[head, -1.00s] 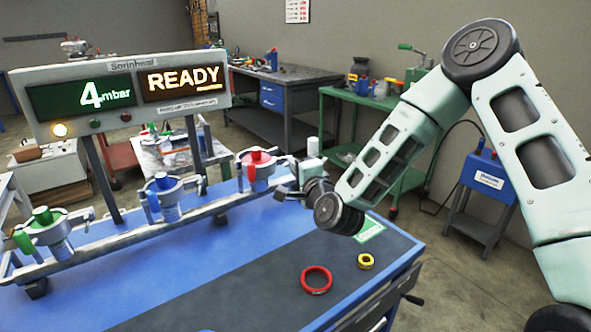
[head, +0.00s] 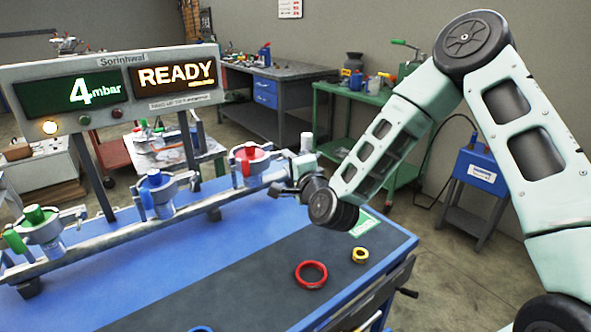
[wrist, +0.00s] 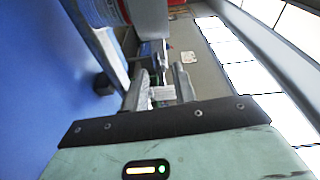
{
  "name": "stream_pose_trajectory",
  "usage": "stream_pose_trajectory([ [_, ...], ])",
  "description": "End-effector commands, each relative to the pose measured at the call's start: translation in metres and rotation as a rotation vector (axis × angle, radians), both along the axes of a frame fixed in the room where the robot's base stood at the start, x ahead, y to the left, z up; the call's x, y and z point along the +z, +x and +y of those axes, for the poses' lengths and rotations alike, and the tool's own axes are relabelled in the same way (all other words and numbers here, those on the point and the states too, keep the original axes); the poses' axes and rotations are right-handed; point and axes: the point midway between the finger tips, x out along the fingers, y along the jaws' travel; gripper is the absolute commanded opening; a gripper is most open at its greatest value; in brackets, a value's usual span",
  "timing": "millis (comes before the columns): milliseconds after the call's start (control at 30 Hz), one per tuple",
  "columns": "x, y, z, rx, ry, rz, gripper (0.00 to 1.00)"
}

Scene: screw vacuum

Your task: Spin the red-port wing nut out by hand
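The red port (head: 250,158), a metal clamp with a red cap, is at the right end of the rail on the blue bench. Part of it shows as a red-rimmed body in the wrist view (wrist: 113,14). My gripper (head: 284,187) is just right of the red port, level with the clamp's side. In the wrist view the fingers (wrist: 161,84) stand apart, with a small light grey metal piece (wrist: 162,93) between them. I cannot tell whether that piece is the wing nut or whether the fingers touch it. The wing nut is not clear in the head view.
Blue (head: 156,192) and green (head: 38,226) ports stand further left on the rail. A display panel (head: 118,92) reads "4 mbar" and "READY". The bench front is otherwise mostly clear.

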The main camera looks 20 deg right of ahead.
Motion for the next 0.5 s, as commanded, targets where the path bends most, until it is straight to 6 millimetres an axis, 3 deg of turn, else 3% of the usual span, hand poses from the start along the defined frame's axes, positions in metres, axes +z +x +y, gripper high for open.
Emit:
stream_pose_trajectory([
  [167,-0.002,-0.025,-0.002,0.002,-0.001,0.003,0.27],
  [433,-0.002,-0.088,-0.008,0.004,-0.001,0.003,0.27],
  [500,0.006,-0.092,-0.009,0.001,0.001,0.005,0.27],
])
